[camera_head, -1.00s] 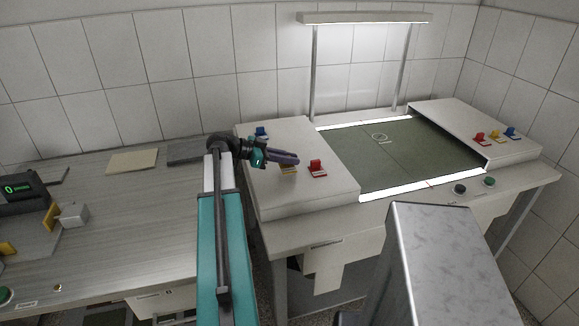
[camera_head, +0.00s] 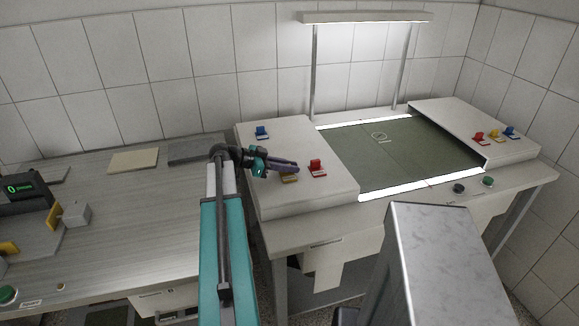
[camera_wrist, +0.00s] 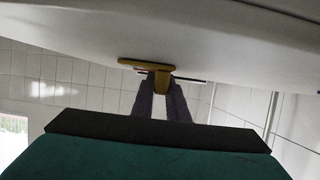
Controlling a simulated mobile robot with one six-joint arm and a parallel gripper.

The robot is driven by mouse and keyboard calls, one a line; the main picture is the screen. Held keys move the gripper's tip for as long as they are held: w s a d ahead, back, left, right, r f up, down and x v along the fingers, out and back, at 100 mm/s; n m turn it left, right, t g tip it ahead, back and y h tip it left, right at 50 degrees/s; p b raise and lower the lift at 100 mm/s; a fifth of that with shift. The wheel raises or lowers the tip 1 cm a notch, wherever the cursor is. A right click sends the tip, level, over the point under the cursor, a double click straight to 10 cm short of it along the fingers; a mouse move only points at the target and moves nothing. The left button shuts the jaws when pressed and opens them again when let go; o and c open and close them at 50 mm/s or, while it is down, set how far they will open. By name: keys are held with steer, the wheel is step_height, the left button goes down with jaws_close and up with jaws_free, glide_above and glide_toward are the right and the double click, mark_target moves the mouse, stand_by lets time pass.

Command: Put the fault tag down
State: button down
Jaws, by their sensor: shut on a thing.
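A small yellow piece with a flat base, which I take for the fault tag (camera_head: 289,179), is at the front of the left white panel (camera_head: 262,196). My gripper (camera_head: 296,168) reaches over this panel from the left and is shut on the yellow piece. In the wrist view the yellow tag (camera_wrist: 146,65) sits at the tips of the dark fingers of my gripper (camera_wrist: 162,80), close to the white panel surface. A thin strip shows edge-on beside it. I cannot tell whether its base touches the panel.
A red piece (camera_head: 317,168) stands just right of my gripper, and a blue piece (camera_head: 262,132) stands behind it. The green mat (camera_head: 400,155) lies to the right. The right panel (camera_head: 455,115) holds red, yellow and blue pieces. The panel's front left is clear.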

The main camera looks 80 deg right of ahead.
steer(key=shift+f, duration=0.1)
steer(key=c, duration=1.7)
jaws_free()
steer(key=shift+c, duration=0.2)
steer(key=b+v, duration=0.3)
steer(key=v, duration=0.9)
